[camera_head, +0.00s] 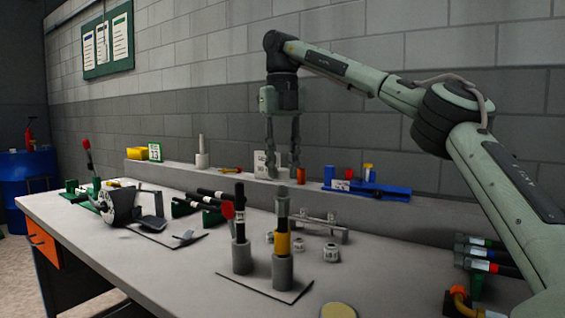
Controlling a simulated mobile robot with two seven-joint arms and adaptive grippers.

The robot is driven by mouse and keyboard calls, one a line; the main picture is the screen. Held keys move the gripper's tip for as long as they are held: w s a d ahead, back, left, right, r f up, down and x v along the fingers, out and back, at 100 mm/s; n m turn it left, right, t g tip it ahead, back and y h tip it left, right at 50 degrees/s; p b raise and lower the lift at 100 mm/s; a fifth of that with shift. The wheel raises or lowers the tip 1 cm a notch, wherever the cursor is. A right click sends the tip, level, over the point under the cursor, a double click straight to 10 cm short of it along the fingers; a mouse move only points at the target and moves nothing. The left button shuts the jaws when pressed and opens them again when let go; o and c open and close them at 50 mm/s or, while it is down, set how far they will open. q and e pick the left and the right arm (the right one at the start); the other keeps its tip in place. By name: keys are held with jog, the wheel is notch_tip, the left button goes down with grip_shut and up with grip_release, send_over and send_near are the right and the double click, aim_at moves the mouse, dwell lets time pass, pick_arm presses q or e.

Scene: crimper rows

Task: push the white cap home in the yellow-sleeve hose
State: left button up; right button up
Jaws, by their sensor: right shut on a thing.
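The yellow-sleeve hose (282,243) stands upright in a grey holder (282,271) at the front middle of the bench. My left gripper is not in view.
A second black hose (240,214) stands upright in a holder close left. Metal fittings (331,252) and a silver bracket lie to the right. A blue tool (368,189) and a white label block sit on the back ledge.

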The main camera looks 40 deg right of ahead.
aim_at(283, 169)
jog(key=shift+f+b, duration=0.8)
jog(key=shift+f, duration=0.8)
jog(key=o, duration=0.8)
jog(key=shift+r, duration=0.1)
notch_tip(283, 169, up, 8)
jog(key=shift+f, duration=0.25)
dwell(0.5)
